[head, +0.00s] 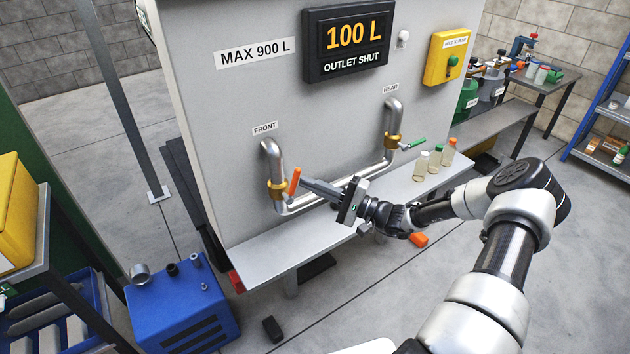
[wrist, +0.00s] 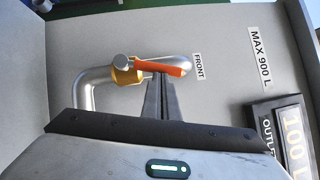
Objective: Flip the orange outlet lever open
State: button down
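An orange lever (head: 295,181) sits on the brass valve (head: 277,189) of the pipe marked FRONT. In the head view it stands nearly upright, leaning slightly right. It also shows in the wrist view (wrist: 160,68), just past my fingertips. My gripper (head: 308,185) reaches it from the right, with its fingers together. The fingertips (wrist: 163,80) are right at the lever; I cannot tell whether they touch it. A second orange handle (head: 418,240) shows below the shelf, partly behind my arm. The display (head: 346,40) reads 100 L and OUTLET SHUT.
A green lever (head: 413,144) is on the REAR pipe (head: 393,115). Three capped bottles (head: 435,160) stand on the grey shelf (head: 262,250) at right. A yellow box (head: 447,57) is on the panel. A blue unit (head: 180,305) stands on the floor at left.

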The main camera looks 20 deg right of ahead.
jog(key=shift+s+a+r+n+g+h+p, duration=0.15)
jog(key=shift+a+r+n+g+h+p, duration=0.1)
jog(key=shift+a+r+n+p, duration=0.25)
jog(key=shift+s+a+r+n+g+h+p, duration=0.15)
jog(key=shift+a+r+n+g+p, duration=0.15)
jog(key=shift+a+n, duration=0.25)
jog(key=w+d+b+v, duration=0.1)
jog(key=w+v, duration=0.1)
jog(key=v, duration=1.1)
jog(key=shift+d+r, duration=0.2)
jog(key=shift+d, duration=0.15)
jog(key=shift+w, duration=0.15)
